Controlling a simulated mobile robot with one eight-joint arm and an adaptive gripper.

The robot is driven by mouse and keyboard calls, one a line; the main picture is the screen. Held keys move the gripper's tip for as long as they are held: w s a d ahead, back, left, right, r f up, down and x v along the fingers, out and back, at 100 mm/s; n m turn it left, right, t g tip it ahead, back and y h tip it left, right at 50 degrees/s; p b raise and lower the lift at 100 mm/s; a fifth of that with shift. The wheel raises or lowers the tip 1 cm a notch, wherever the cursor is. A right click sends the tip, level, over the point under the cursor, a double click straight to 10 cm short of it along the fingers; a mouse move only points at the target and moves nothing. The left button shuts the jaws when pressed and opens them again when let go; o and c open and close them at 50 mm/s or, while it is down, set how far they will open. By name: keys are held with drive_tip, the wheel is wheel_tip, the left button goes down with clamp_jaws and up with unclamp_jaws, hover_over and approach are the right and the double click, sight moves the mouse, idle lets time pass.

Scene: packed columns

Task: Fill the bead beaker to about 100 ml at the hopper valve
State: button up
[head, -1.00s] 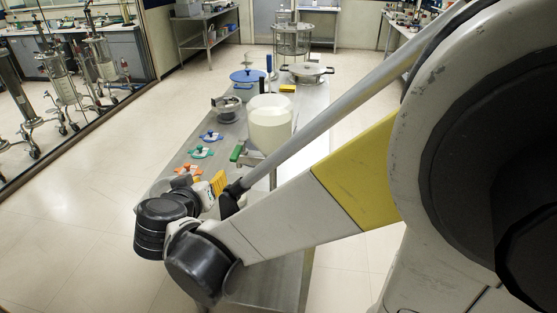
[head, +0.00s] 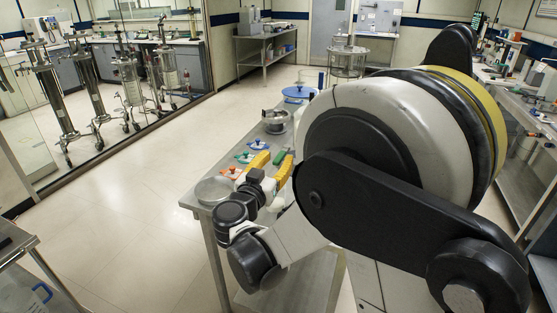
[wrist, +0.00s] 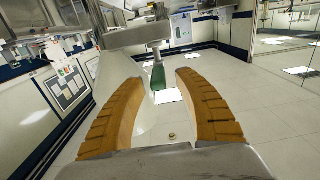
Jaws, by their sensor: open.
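My gripper (head: 272,166) is open, its yellow fingers at the near part of the metal bench in the head view. A green valve handle (head: 279,157) shows beside the right finger there. In the wrist view the green handle (wrist: 158,76) stands between the far ends of the open fingers, with visible gaps either side. A grey metal bar (wrist: 138,36) lies above it. The hopper is hidden behind my arm in the head view; a pale surface behind the left finger in the wrist view may be part of it. I cannot make out the bead beaker.
On the bench are a round metal dish (head: 213,190), orange (head: 231,173), green (head: 245,157) and blue (head: 257,143) small knobbed pieces, a metal pot (head: 275,121) and a blue lid (head: 298,94). Free floor lies left. Glass partition and tall columns stand farther left.

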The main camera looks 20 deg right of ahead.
drive_tip(key=shift+w+d, duration=0.45)
drive_tip(key=shift+w, duration=0.1)
clamp_jaws()
